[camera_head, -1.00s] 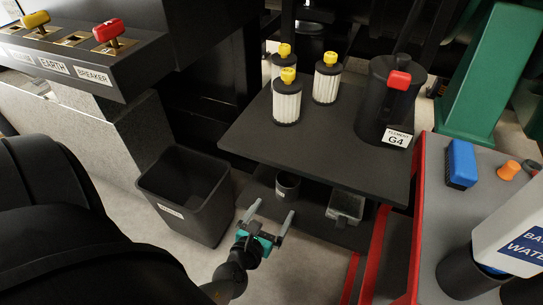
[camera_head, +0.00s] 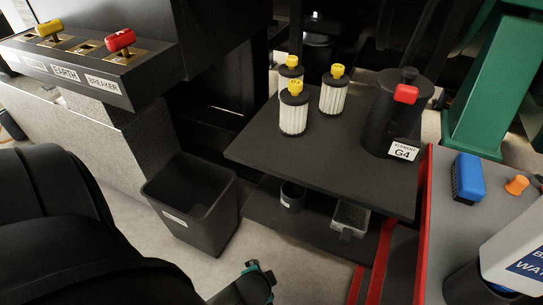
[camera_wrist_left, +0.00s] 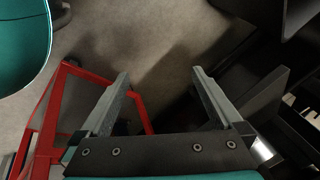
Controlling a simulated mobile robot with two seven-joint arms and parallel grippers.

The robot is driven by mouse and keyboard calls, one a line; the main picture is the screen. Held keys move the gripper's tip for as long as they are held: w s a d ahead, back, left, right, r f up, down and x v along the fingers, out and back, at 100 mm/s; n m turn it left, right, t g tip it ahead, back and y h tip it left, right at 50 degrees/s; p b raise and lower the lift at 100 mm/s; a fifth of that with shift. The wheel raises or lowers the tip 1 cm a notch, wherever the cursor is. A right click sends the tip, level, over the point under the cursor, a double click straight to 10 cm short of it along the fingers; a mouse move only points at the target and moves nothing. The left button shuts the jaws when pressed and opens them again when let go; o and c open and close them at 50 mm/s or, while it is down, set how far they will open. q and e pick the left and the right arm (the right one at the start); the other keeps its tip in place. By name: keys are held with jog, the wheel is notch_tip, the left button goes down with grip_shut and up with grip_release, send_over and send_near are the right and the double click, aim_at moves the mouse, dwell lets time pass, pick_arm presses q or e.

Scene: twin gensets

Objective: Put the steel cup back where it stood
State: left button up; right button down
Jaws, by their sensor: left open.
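No cup that is plainly steel shows. A small dark cup with a white label (camera_head: 291,196) stands upright on the lower shelf, under the table with the filters. A grey, box-like container with a handle (camera_head: 348,220) sits to its right on the same shelf. My left gripper (camera_wrist_left: 160,75) is open in the left wrist view, with nothing between its fingers and the floor beyond. In the head view only its teal part (camera_head: 258,272) shows at the bottom, below and apart from the cup; its fingers cannot be made out there. My right gripper is out of view.
Above the lower shelf (camera_head: 272,212) is a dark table (camera_head: 250,150) with several yellow-topped filters (camera_head: 293,112) and a G4 canister (camera_head: 395,115). A black bin (camera_head: 195,205) stands left. A red-edged cart (camera_head: 440,215) holds a blue brush (camera_head: 467,177) at right. Floor before the bin is free.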

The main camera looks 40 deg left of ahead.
pick_arm(q)
jog(key=s+d+n+h, duration=0.1)
jog(key=d+n+g, duration=0.1)
jog(key=d, duration=0.1)
jog(key=s+d+f+n+h, duration=0.1)
jog(key=d, duration=0.1)
jog(key=shift+s+d+g+h, duration=0.1)
jog(key=shift+s+g+h, duration=0.2)
jog(key=shift+s+g, duration=0.1)
